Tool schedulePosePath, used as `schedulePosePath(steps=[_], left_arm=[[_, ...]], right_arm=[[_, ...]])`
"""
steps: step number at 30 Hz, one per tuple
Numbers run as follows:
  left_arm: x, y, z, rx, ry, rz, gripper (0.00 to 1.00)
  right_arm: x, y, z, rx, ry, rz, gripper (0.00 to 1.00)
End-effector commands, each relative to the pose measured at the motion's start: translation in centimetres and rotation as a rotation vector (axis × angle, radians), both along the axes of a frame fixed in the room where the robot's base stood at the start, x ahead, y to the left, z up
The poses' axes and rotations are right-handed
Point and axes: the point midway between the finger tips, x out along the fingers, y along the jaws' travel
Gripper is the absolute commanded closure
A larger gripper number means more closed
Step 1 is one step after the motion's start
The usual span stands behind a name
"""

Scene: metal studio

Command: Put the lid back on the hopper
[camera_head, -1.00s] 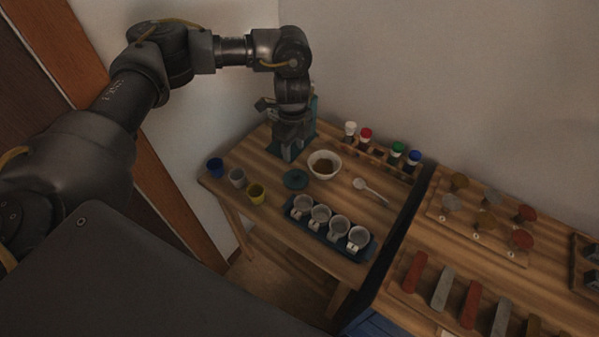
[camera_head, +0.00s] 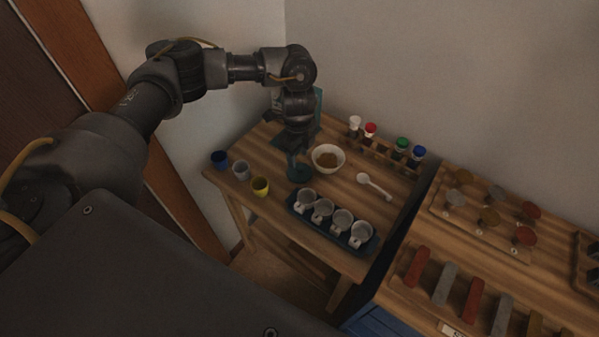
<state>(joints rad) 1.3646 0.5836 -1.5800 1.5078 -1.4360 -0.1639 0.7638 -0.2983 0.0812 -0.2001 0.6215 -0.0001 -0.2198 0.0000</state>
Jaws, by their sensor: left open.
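The lid (camera_head: 299,175) is a small dark teal disc lying on the wooden table, just left of the white bowl. My left gripper (camera_head: 294,150) points down directly above the lid, open, with its fingertips close to the lid's top. I cannot tell whether they touch its knob. The hopper (camera_head: 318,102) appears to be part of the teal machine at the back corner of the table. My left wrist and gripper hide most of this machine, including its opening. My right gripper is out of view.
A white bowl (camera_head: 328,158) of brown grounds stands close right of the gripper. A tray of cups (camera_head: 333,239) is in front, small coloured cups (camera_head: 240,170) at left, a white spoon (camera_head: 375,187) at right. Capped jars (camera_head: 370,131) stand at the back.

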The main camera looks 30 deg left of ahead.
Motion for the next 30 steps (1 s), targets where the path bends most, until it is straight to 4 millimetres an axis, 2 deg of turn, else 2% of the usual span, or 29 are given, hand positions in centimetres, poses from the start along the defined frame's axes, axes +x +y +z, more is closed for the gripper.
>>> schedulePosePath(steps=[5,12,15,26,30], left_arm=[[0.1,-0.1,-0.9,0.002,0.004,0.001,0.54],[0.3,-0.3,-4.3,0.000,0.003,0.001,0.54],[0.3,-0.2,-5.0,0.001,0.002,0.000,0.54],[0.4,-0.2,-5.2,0.000,0.001,0.000,0.54],[0.4,-0.2,-5.2,0.000,0.001,0.000,0.71]], right_arm=[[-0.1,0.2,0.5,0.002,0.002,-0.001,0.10],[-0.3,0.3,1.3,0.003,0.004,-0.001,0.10],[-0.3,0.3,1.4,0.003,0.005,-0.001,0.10],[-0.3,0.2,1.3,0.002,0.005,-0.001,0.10],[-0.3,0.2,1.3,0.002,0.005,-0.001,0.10]])
